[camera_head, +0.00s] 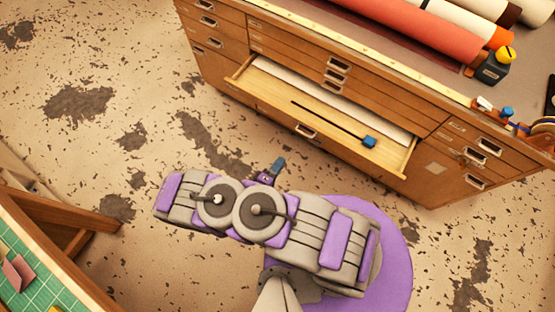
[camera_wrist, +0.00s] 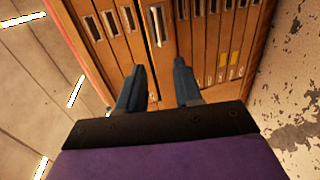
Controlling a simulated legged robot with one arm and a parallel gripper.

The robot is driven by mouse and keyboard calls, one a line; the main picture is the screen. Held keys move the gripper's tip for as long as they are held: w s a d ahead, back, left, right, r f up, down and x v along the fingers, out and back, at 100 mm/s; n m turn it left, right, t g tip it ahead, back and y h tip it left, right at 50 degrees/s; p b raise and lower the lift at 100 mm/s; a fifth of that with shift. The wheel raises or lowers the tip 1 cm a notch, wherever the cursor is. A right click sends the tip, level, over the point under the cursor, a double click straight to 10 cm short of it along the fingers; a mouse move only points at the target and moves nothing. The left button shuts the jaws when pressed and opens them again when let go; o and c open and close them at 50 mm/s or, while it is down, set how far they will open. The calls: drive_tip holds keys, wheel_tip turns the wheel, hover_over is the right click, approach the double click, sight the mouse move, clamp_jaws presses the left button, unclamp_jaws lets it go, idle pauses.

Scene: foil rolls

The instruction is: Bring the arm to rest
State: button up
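My gripper shows in the wrist view (camera_wrist: 160,82), with its two blue-grey fingers apart and nothing between them. The front of the wooden drawer cabinet (camera_wrist: 210,40) lies beyond the fingers there. In the head view my arm is folded over my purple base, and the small blue-grey tip of my gripper (camera_head: 278,165) points up toward the cabinet. It is apart from the open drawer in that picture. One finger is hard to make out in the head view.
One wide drawer (camera_head: 408,160) of the cabinet (camera_head: 215,65) stands open, holding pale sheets and a dark rod with a blue end (camera_head: 369,142). Several rolls (camera_head: 415,25) lie on top. A table with a green mat (camera_head: 22,270) stands at lower left. Speckled floor lies between.

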idle(0.3)
drive_tip(key=w+a+r+m+g+y, duration=0.3)
drive_tip(key=w+a, duration=0.1)
drive_tip(key=a, duration=0.3)
drive_tip(key=w+a+r+m+g+y, duration=0.2)
drive_tip(key=w+a+m+g+y, duration=0.15)
drive_tip(key=a, duration=0.35)
wheel_tip(320, 180, up, 17)
drive_tip(key=w+a+g+y, duration=0.2)
drive_tip(key=w+g+y, duration=0.1)
drive_tip(key=y, duration=0.2)
drive_tip(key=s+d+r+m+g, duration=0.1)
drive_tip(key=s+d+r, duration=0.35)
drive_tip(key=r, duration=0.55)
drive_tip(key=s+d+r+m+g, duration=0.1)
drive_tip(key=s+d+r, duration=0.3)
drive_tip(key=s+d, duration=0.3)
drive_tip(key=s+d+r+m+g+h, duration=0.1)
drive_tip(key=s+d+r, duration=0.4)
drive_tip(key=s+d, duration=0.3)
drive_tip(key=s+d+r+m+g+h, duration=0.1)
drive_tip(key=s+d+r, duration=0.3)
drive_tip(key=s+d, duration=0.4)
drive_tip(key=shift+s+d+r+g, duration=0.2)
drive_tip(key=shift+s+r+g, duration=0.2)
drive_tip(key=shift+s, duration=0.2)
